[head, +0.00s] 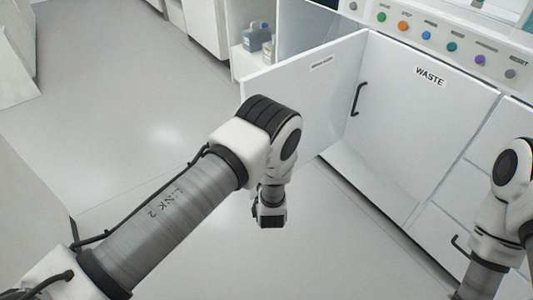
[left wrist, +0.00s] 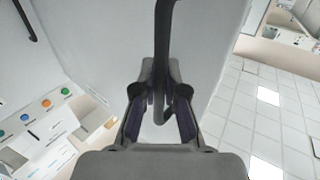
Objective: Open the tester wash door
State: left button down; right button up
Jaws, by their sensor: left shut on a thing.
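The tester wash door (head: 315,95) is a white panel with a small label. It stands swung out from the cabinet front at a wide angle in the head view, its free edge to the left. In the left wrist view its pale face fills the middle. My left gripper (left wrist: 160,98) is shut on the door's dark bar handle (left wrist: 163,32), which runs down between the fingers.
The waste door (head: 400,110), with a black handle (head: 358,99), is closed right of the open door. Above it runs a panel of coloured buttons (head: 404,26). Bottles (head: 257,38) stand on a low shelf behind. The floor (head: 150,110) to the left is clear.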

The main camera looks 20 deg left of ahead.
pick_arm(q)
jog(key=shift+s+d+f+y, duration=0.15)
jog(key=shift+s+d+y, duration=0.15)
jog(key=shift+s, duration=0.05)
pick_arm(e)
jog(key=shift+s+d, duration=0.25)
jog(key=shift+d, duration=0.1)
pick_arm(q)
jog(key=c, duration=1.2)
grip_release()
pick_arm(e)
jog(key=shift+r, duration=0.1)
